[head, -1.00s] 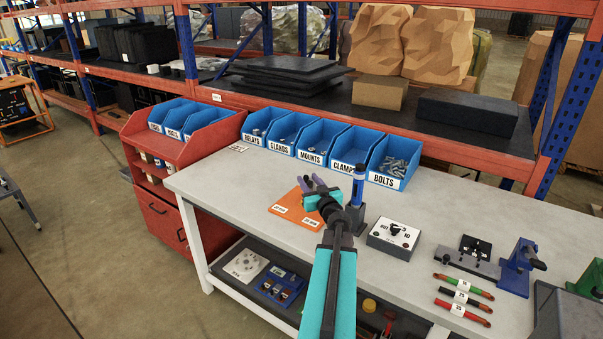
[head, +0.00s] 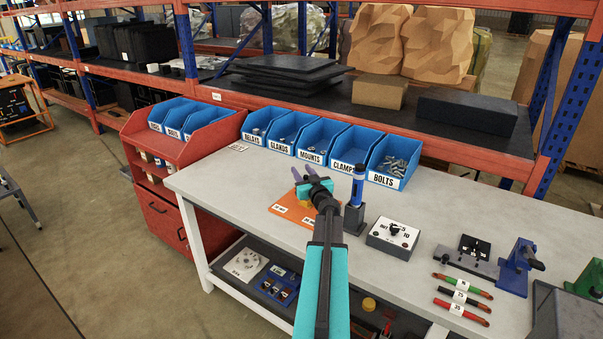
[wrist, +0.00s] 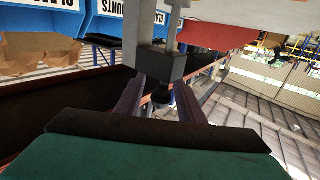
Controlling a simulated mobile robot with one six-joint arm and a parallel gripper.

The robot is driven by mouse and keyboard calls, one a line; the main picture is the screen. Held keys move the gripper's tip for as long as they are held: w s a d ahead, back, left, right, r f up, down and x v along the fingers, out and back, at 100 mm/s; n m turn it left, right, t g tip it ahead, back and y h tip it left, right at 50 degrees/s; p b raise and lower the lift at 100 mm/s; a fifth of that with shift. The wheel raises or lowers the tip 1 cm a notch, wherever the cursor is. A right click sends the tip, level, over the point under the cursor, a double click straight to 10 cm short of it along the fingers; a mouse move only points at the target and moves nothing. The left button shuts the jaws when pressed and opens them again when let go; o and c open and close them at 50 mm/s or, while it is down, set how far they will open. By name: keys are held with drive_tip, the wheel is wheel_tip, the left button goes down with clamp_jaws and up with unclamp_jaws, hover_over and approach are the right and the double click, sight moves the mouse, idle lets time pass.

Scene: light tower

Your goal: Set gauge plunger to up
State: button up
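I cannot make out the gauge plunger for certain in the head view. An orange plate (head: 293,212) with two small white labels lies on the bench beneath my gripper (head: 304,172). A small yellow patch shows beside the fingers, and the gripper hides part of what is there. The purple fingers are apart. I cannot tell whether they touch the block.
A blue cylinder (head: 358,186) stands in a dark holder just right of my gripper. A grey switch box (head: 393,236), a blue clamp (head: 516,268) and coloured cables (head: 462,300) lie farther right. Blue bins (head: 327,145) line the bench's back.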

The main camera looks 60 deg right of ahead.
clamp_jaws()
drive_tip(key=shift+r, duration=0.15)
drive_tip(key=r+p, duration=0.1)
drive_tip(key=p, duration=0.2)
drive_tip(key=shift+r, duration=0.35)
idle(0.4)
unclamp_jaws()
drive_tip(key=shift+s+a, duration=0.1)
